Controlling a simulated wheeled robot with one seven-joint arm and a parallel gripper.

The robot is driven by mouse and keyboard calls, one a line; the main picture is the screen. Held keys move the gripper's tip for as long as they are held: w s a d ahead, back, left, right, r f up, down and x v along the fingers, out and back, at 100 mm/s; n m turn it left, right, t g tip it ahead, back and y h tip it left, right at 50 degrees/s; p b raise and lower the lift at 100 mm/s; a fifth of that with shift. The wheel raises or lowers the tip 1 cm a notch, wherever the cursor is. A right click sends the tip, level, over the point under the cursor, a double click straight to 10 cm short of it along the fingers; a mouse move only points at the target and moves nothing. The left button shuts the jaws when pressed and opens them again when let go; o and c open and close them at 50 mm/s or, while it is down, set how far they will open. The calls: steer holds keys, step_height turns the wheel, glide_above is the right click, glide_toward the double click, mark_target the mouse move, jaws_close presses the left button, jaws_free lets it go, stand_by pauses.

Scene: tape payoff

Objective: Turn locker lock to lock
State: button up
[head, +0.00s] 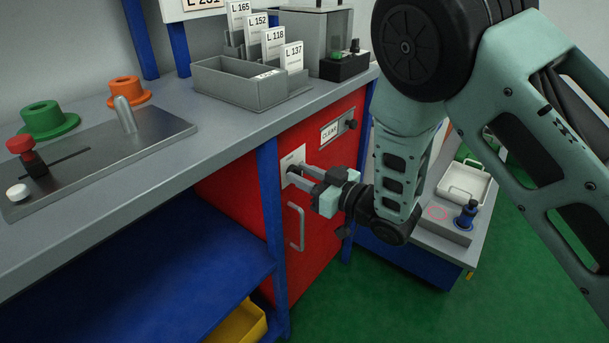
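The red locker (329,223) stands under the grey workbench, with a vertical silver handle (297,227) on its door. A pale lock plate (284,160) is on the door above the handle. My gripper (293,174) reaches in from the right, with its fingertips at the dark lock knob on the plate. The fingers cover much of the knob. I cannot tell whether they are clamped on it or how far the knob is turned.
A "CLEAR" label (330,132) and a small dark knob (351,124) are on the locker's upper right. A grey card bin (225,88) stands on the bench above. A low side bench with a white tray (463,184) is at the right. Green floor is open below.

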steer(key=shift+w+d+f+m+p, duration=0.15)
steer(key=shift+m+p, duration=0.95)
steer(key=shift+m, duration=3.4)
steer(key=shift+w+f+m+p, duration=0.1)
steer(key=shift+m+p, duration=1)
steer(key=shift+m, duration=3.4)
steer(key=o, duration=0.6)
